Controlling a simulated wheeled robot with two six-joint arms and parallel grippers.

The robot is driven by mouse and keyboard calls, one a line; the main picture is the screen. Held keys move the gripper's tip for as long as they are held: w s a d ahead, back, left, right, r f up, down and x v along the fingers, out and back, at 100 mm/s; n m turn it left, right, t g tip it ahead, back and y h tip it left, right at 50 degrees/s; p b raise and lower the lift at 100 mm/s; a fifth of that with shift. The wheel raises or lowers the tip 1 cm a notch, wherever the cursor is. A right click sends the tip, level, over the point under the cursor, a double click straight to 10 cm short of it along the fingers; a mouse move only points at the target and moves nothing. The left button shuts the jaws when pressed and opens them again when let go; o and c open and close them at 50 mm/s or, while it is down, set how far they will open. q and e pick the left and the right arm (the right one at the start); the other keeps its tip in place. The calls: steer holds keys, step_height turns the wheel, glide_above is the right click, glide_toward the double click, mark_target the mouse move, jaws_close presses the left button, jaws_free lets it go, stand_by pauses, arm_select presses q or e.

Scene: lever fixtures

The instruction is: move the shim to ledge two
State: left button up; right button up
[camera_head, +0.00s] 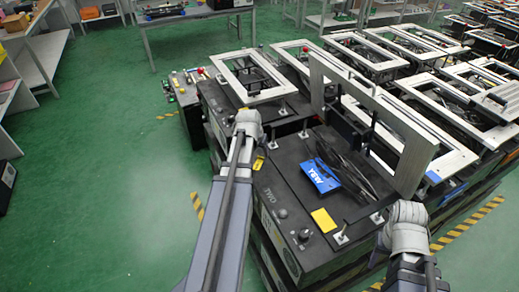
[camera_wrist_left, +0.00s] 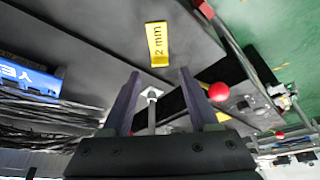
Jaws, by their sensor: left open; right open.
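A yellow shim (camera_wrist_left: 158,44) marked "2 mm" lies on a dark surface in the left wrist view, beyond my left fingertips and apart from them. In the head view a small yellow piece (camera_head: 258,163) beside my left gripper appears to be the same shim. My left gripper (camera_wrist_left: 158,78) is open and empty, with a metal stud (camera_wrist_left: 151,94) seen between its fingers. In the head view my left gripper (camera_head: 248,123) hangs over the near fixture. My right gripper (camera_head: 404,222) is at the fixture's right side; its fingertips are hidden. I cannot tell which ledge is ledge two.
A black fixture box (camera_head: 283,195) carries a blue block (camera_head: 320,176), another yellow piece (camera_head: 323,220), cables and an upright metal frame (camera_head: 410,150). A red ball knob (camera_wrist_left: 219,92) is right of my left fingers. More framed fixtures stand behind.

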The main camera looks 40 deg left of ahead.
mark_target(256, 169)
arm_select(q)
steer(key=a+p+v, duration=0.1)
steer(key=p+v, duration=0.5)
steer(key=v, duration=0.2)
steer(key=shift+d, duration=0.45)
